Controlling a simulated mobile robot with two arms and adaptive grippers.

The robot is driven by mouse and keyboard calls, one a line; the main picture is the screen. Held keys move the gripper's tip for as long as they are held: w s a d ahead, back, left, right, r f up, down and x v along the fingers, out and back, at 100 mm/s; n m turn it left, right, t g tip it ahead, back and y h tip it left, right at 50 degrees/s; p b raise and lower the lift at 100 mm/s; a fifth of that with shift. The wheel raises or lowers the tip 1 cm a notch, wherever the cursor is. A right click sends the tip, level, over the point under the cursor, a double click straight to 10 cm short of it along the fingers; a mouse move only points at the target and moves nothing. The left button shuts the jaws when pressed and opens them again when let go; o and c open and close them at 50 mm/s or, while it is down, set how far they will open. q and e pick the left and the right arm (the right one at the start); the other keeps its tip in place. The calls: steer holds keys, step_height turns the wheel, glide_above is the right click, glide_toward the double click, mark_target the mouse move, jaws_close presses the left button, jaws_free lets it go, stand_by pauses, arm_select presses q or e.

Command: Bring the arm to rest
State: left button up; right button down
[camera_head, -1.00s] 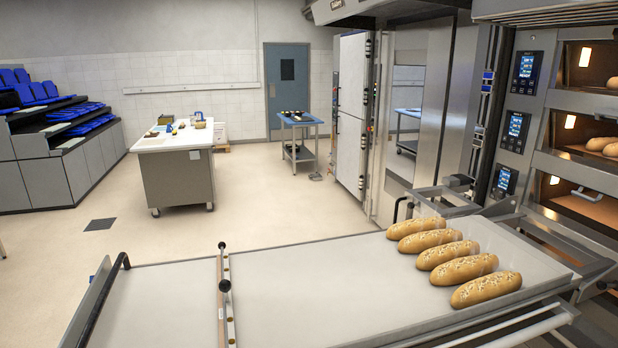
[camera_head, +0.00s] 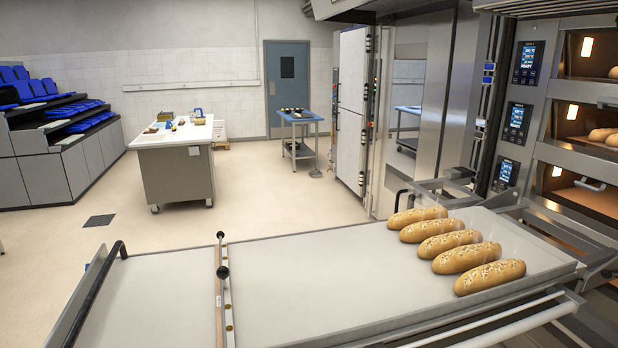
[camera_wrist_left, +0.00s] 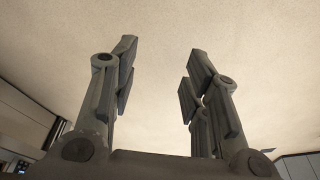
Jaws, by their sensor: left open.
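My left gripper (camera_wrist_left: 158,85) shows in the left wrist view, its two fingers spread wide apart with nothing between them. Behind the fingers is a plain beige surface, with dark shapes at the lower left edge. Neither gripper nor arm shows in the head view, so where the left gripper is relative to the loader cannot be told. My right gripper is in neither view.
A long loader table (camera_head: 330,290) spans the foreground, with several seeded loaves (camera_head: 450,243) at its right end. Deck ovens (camera_head: 580,110) stand at the right. A worktable (camera_head: 176,170) and a small blue-topped table (camera_head: 300,117) stand farther back. The floor between is clear.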

arm_select(q)
steer(key=s+a+f+b, duration=0.15)
steer(key=s+f, duration=0.25)
steer(key=f, duration=0.7)
steer(key=s+f+b, duration=0.3)
steer(key=s+f, duration=0.1)
steer(key=f, duration=0.6)
steer(key=s+a+f+g+b, duration=0.1)
steer(key=s+f+b, duration=0.2)
steer(key=s+f, duration=0.8)
steer(key=shift+a+g, duration=0.3)
steer(key=shift+a, duration=0.1)
steer(key=shift+s+f, duration=0.1)
steer(key=shift+c, duration=0.6)
steer(key=shift+m, duration=0.3)
